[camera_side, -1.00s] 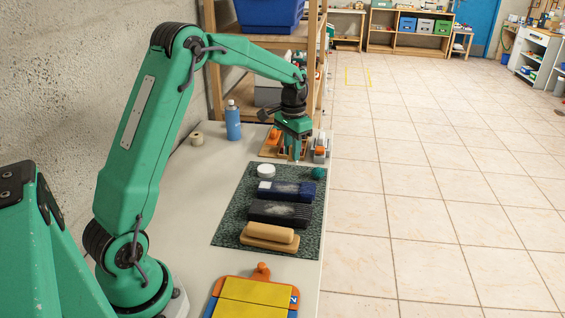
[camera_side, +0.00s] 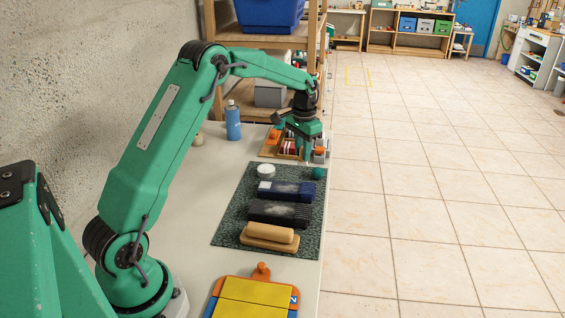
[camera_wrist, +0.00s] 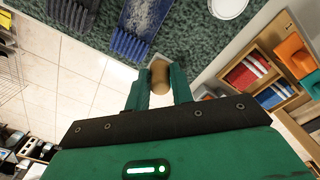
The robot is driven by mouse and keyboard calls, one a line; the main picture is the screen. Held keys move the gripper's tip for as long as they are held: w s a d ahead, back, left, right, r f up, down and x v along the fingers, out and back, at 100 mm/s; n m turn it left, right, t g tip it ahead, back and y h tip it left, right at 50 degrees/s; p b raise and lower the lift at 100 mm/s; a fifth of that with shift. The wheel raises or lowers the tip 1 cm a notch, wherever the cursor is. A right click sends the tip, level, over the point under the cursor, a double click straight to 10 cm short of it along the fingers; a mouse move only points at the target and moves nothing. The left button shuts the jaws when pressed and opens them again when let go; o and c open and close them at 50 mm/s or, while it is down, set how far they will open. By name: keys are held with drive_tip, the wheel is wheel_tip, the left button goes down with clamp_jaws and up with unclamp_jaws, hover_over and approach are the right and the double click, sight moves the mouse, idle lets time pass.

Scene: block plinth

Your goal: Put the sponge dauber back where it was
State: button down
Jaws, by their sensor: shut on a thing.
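My gripper (camera_wrist: 161,90) is shut on the sponge dauber (camera_wrist: 160,76), whose rounded brown handle shows between the two green fingers in the wrist view. A pale grey part shows just beyond the handle; I cannot tell for certain that it belongs to the dauber. In the side view my gripper (camera_side: 307,153) hangs at the far end of the table, by the wooden tray and beyond the green mat. The dauber is not clear there. The wooden tray (camera_wrist: 262,50) has compartments with red and blue items.
A blue bottle (camera_side: 233,121) stands left of the tray. The table's right edge is close.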

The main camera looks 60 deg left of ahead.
drive_tip(key=a+f, duration=0.1)
drive_tip(key=a, duration=0.1)
drive_tip(key=a+f, duration=0.2)
drive_tip(key=a, duration=0.1)
drive_tip(key=w+a+f, duration=0.1)
drive_tip(key=a, duration=0.1)
drive_tip(key=shift+a+f, duration=0.15)
drive_tip(key=shift+f, duration=2.05)
drive_tip(key=shift+f, duration=0.15)
drive_tip(key=c, duration=1.2)
unclamp_jaws()
wheel_tip(320, 180, up, 12)
drive_tip(key=shift+r, duration=0.2)
